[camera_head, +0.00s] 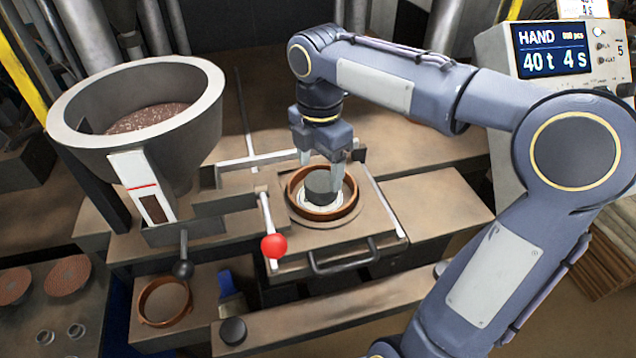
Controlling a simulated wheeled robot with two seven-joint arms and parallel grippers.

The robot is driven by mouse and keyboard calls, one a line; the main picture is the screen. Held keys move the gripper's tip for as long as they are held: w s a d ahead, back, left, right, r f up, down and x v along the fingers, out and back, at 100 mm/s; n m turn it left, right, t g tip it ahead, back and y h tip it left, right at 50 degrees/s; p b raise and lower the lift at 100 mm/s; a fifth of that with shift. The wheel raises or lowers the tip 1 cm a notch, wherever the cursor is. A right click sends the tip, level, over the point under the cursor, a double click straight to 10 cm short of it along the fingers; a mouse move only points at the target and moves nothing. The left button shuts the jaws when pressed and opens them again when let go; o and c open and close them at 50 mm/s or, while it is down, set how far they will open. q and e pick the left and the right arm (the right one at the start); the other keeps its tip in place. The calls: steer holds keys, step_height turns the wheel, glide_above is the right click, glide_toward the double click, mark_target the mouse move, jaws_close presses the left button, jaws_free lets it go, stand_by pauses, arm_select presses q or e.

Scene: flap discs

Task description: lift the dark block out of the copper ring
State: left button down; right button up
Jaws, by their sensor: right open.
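The copper ring (327,215) sits on the square plate in the middle of the bench. The dark block (320,187) stands inside it, on a pale round centre piece (322,205). My right gripper (322,172) is just above the ring, pointing down and open. Its two fingers are on either side of the block's upper part. I cannot tell whether they touch it. The far side of the block is partly hidden by the gripper. My left gripper is not in view.
A lever with a red ball (274,245) stands front left of the ring. A large grey hopper (135,120) with brown grain stands at left. A handle (345,262) sticks out in front of the plate. A second copper ring (164,301) lies at the lower left. A display box (553,60) is at right.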

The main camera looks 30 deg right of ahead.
mark_target(322, 181)
steer(key=f, duration=0.4)
steer(key=shift+d, duration=0.3)
steer(key=shift+a+f, duration=0.1)
steer(key=shift+f, duration=0.25)
steer(key=c, duration=0.9)
steer(key=shift+r, duration=0.1)
